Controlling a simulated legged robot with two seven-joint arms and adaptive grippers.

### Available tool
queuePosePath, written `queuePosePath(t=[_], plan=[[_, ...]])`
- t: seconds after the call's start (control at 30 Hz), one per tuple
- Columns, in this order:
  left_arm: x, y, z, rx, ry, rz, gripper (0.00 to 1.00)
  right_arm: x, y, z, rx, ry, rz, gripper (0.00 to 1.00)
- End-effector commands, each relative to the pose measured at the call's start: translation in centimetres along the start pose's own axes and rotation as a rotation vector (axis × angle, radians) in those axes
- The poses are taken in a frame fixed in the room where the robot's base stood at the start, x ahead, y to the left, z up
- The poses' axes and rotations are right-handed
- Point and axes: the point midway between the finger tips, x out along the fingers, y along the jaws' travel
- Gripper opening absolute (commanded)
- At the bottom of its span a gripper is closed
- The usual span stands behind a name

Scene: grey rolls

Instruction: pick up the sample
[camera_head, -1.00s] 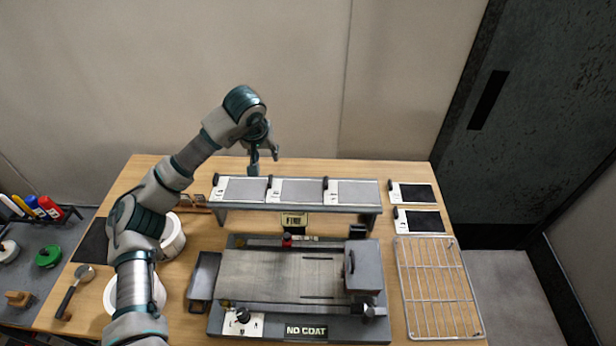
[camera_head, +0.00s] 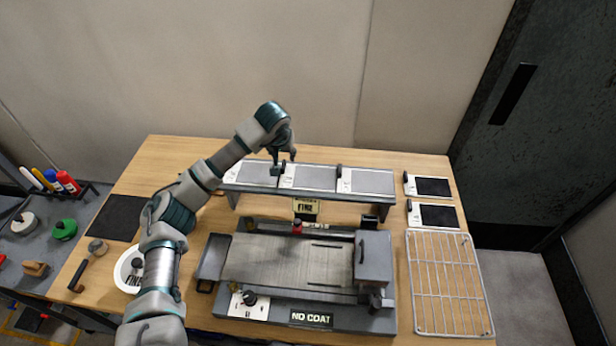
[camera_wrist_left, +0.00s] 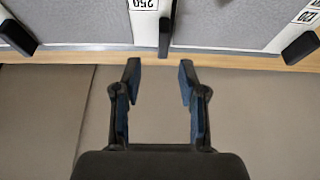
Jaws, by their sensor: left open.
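Three grey sample panels lie side by side on a raised rack: a left one (camera_head: 257,173), a middle one (camera_head: 316,177) and a right one (camera_head: 372,182). Each has a white label strip and a black tab. My left gripper (camera_head: 284,163) is open and empty at the rack's back edge, near the middle panel's label end. In the left wrist view, the open fingers (camera_wrist_left: 160,72) point toward a black tab (camera_wrist_left: 165,32) beside a white strip marked 250 (camera_wrist_left: 144,22). The tab lies ahead of the fingertips, apart from them. Which panel is the sample is not clear.
Below the rack stands a grey coating machine (camera_head: 285,265) with a NO COAT sign. Two dark cards (camera_head: 433,187) (camera_head: 438,215) and a wire rack (camera_head: 445,280) lie at right. A white round container (camera_head: 128,270) stands at left, partly behind my arm.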

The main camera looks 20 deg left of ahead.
Motion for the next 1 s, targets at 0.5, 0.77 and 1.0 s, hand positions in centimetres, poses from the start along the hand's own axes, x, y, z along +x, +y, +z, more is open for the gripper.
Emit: queuePosePath(t=[0.5,0.77,1.0], plan=[[4.1,0.0,0.5,-0.001,-0.003,0.001,0.28,-1.6,-0.1,-0.7,0.002,0.011,-0.002,0.4],[4.1,0.1,0.6,0.0,-0.005,-0.001,0.0,-1.4,-0.1,-0.5,0.003,0.007,-0.002,0.4],[4.2,0.0,0.5,-0.001,-0.006,0.001,0.0,-1.1,0.0,-0.2,0.003,0.0,-0.001,0.4]])
